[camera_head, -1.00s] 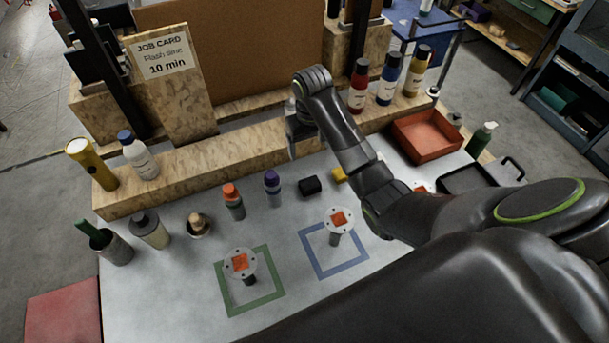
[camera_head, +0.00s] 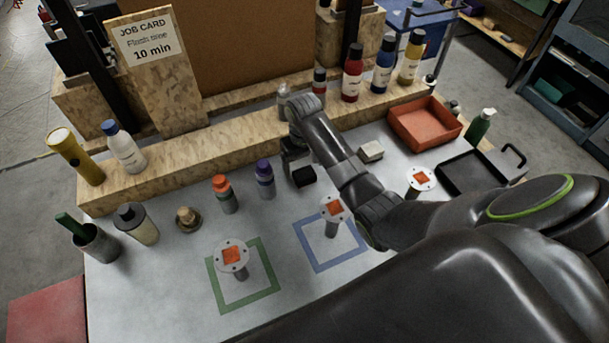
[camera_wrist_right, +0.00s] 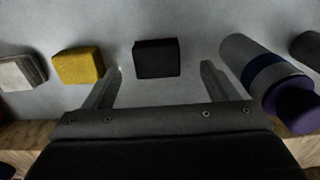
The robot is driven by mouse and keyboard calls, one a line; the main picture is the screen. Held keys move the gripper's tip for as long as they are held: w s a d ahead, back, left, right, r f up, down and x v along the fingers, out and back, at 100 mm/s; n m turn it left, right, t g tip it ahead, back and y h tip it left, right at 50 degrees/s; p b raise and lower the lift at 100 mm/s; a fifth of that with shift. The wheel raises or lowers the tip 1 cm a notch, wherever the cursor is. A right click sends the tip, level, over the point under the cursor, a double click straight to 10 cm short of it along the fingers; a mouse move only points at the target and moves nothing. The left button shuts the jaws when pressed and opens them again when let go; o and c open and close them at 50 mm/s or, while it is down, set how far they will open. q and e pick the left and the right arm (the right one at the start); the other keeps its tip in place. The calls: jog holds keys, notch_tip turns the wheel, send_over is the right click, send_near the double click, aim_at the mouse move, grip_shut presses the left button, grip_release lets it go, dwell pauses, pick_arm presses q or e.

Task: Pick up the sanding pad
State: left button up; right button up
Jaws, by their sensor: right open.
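I take the small black block (camera_head: 304,177) on the grey bench top to be the sanding pad. In the right wrist view the black block (camera_wrist_right: 157,57) sits between and slightly beyond the fingertips, apart from both. My right gripper (camera_wrist_right: 161,70) is open and empty, pointing toward it. In the head view the right gripper (camera_head: 294,158) hangs just behind and above the block, partly hidden by its own wrist. A yellow block (camera_wrist_right: 78,65) and a pale block (camera_wrist_right: 20,72) lie in a row beside it. My left gripper is not in view.
A purple-capped bottle (camera_head: 265,179) stands close to the black block's left. An orange-capped bottle (camera_head: 223,194) is further left. A wooden ledge (camera_head: 240,155) runs behind. White-topped posts (camera_head: 331,217) stand in front. A red tray (camera_head: 425,123) sits at right.

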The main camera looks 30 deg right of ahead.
aim_at(305, 173)
jog(key=shift+w+d+f+p, duration=0.15)
jog(key=shift+f+p, duration=0.15)
jog(key=shift+f, duration=1.05)
jog(key=shift+w+d+f+p, duration=0.1)
jog(key=shift+f+p, duration=0.2)
jog(key=shift+f, duration=1)
jog(key=c, duration=1.1)
jog(key=shift+o, duration=0.2)
jog(key=shift+r, duration=0.1)
